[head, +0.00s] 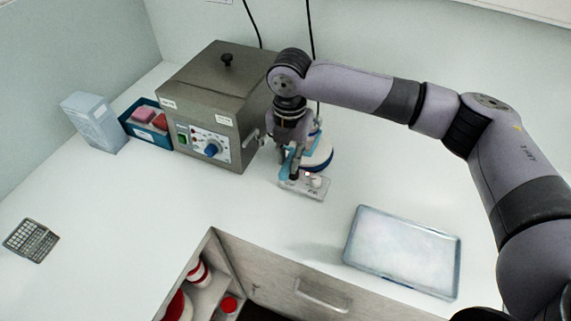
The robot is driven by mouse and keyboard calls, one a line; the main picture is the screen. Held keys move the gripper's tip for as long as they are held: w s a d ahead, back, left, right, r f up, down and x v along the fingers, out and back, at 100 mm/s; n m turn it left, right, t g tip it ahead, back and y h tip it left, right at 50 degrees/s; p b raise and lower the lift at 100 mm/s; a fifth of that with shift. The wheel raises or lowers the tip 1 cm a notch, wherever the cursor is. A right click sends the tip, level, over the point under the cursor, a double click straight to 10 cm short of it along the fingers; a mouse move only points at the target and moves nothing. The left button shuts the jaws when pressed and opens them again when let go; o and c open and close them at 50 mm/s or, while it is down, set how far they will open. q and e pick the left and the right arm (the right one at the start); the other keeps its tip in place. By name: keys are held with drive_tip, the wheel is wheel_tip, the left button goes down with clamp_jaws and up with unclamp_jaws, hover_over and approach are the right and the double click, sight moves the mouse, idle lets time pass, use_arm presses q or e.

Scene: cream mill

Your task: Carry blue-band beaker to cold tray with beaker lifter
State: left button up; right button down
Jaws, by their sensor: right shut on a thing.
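My right gripper (291,160) points down in front of the steel water bath, over a small hotplate (303,186) with knobs on its front. It is shut on a light-blue piece, which looks like the beaker lifter (286,166); its shape is mostly hidden by the fingers. A round white part with a dark blue edge (320,163) shows just right of the gripper. I cannot make out the blue-band beaker clearly behind the gripper. The cold tray (352,258), a shallow metal tray with a frosty white surface, lies at the front right, apart from the gripper. My left gripper is not in view.
The grey water bath (215,95) stands close left of the gripper. A blue bin with pink packs (150,126), a pale box (91,122) and a dark grid rack (31,241) are further left. An open drawer (226,268) holds red-and-white containers. The counter between hotplate and tray is clear.

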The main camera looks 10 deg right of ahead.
drive_tip(key=shift+w+d+p, duration=0.2)
drive_tip(key=shift+w+d, duration=0.4)
drive_tip(key=shift+w, duration=0.35)
drive_tip(key=shift+w+d+p, duration=0.2)
drive_tip(key=shift+w+d, duration=0.4)
drive_tip(key=shift+w, duration=0.3)
drive_tip(key=shift+r, duration=0.1)
drive_tip(key=shift+p, duration=0.65)
drive_tip(key=shift+r+p, duration=0.1)
drive_tip(key=shift+p, duration=0.25)
drive_tip(key=shift+p, duration=0.35)
drive_tip(key=shift+p, duration=0.3)
